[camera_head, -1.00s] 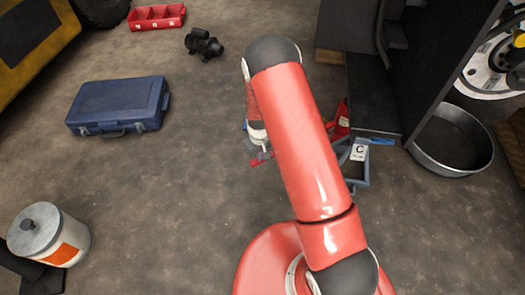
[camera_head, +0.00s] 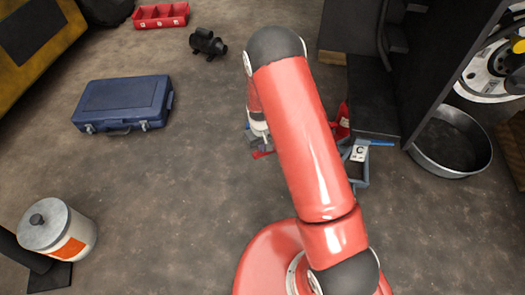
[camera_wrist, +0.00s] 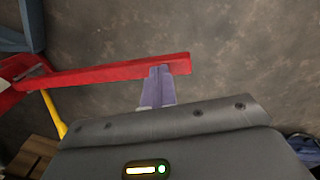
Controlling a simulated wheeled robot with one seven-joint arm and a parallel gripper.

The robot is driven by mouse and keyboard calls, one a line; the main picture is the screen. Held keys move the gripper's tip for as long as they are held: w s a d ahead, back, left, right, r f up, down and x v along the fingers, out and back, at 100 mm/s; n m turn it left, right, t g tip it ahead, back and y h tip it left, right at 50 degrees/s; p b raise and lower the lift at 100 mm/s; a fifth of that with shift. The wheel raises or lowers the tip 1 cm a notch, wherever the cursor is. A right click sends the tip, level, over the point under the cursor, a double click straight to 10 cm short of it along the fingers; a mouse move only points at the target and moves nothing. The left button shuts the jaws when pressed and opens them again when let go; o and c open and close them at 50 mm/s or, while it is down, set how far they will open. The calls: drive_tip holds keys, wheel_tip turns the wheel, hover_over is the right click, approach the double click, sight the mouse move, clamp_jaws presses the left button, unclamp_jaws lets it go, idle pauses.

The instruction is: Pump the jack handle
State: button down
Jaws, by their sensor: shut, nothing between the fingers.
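The red jack (camera_head: 343,122) stands on the floor, partly hidden behind my red arm in the head view. The tip of its red handle (camera_head: 262,155) shows at the left edge of my arm. In the wrist view the handle (camera_wrist: 110,75) runs as a red bar from the left edge to just right of the middle. My gripper (camera_wrist: 160,70) is shut and empty, its purple fingertips overlapping the bar's lower edge close to its free end. I cannot tell whether they touch it. In the head view my arm hides most of the gripper.
A grey-blue frame with a "C" label (camera_head: 358,153) stands right of my arm, near a dark upright panel (camera_head: 425,70) and a round metal pan (camera_head: 450,145). The floor between is clear.

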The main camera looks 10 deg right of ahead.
wheel_tip(320, 180, up, 9)
drive_tip(key=p, duration=0.1)
drive_tip(key=shift+s, duration=0.1)
idle(0.8)
